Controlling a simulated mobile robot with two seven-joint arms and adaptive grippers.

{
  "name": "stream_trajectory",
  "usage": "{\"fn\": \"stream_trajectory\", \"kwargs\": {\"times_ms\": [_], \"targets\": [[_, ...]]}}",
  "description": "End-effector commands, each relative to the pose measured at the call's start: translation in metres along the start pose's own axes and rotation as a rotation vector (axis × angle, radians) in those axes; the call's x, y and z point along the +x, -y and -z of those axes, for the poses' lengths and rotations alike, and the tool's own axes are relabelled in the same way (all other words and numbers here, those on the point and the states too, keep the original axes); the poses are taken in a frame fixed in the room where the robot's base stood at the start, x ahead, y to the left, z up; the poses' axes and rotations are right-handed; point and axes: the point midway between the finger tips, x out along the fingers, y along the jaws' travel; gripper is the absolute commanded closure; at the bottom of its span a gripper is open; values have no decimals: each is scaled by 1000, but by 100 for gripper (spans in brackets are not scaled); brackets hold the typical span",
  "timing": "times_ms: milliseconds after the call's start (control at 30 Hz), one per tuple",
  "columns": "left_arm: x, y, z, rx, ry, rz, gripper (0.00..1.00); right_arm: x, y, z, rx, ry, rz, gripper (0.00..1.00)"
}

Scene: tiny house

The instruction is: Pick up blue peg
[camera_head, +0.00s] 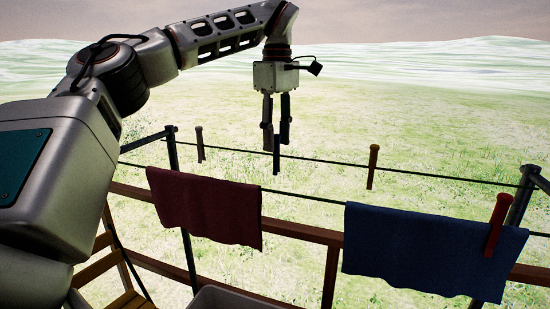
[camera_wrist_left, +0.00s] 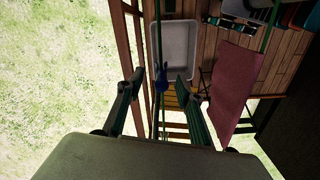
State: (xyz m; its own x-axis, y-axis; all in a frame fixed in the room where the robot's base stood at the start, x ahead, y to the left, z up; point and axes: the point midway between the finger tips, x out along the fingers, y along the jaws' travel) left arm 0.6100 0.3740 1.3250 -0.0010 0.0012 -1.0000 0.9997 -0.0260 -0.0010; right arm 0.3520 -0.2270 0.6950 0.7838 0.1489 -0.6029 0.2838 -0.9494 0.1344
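The blue peg (camera_head: 276,154) stands upright on the far clothesline and looks nearly black in the head view. It shows clearly blue in the left wrist view (camera_wrist_left: 161,82). My left gripper (camera_head: 275,138) points down directly over it. The fingers (camera_wrist_left: 163,85) are open, with one on each side of the peg in the wrist view and gaps to both. The peg's top appears level with the fingertips; exact depth is hard to tell. My right gripper is in neither view.
Two brown pegs (camera_head: 200,143) (camera_head: 373,166) stand on the far line. A dark red cloth (camera_head: 205,205) and a blue cloth (camera_head: 425,250) with a red peg (camera_head: 497,224) hang on the near line. A pale tub (camera_wrist_left: 173,48) is on the deck; a wooden railing runs alongside.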

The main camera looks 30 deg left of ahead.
Motion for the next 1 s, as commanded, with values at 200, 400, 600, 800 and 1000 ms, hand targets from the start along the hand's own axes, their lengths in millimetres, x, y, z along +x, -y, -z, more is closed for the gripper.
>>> {"fn": "stream_trajectory", "kwargs": {"times_ms": [200, 400, 600, 800, 1000], "targets": [[25, 2, -1, 2, 3, 2, 64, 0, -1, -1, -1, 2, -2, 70], [52, 3, -1, 2, 2, 1, 64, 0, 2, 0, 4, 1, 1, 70], [61, 2, -2, 0, 1, -2, 64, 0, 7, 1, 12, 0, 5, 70], [61, 2, -2, 0, 1, -2, 74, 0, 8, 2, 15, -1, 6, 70], [61, 2, -2, 0, 1, -2, 95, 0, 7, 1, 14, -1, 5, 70]]}}
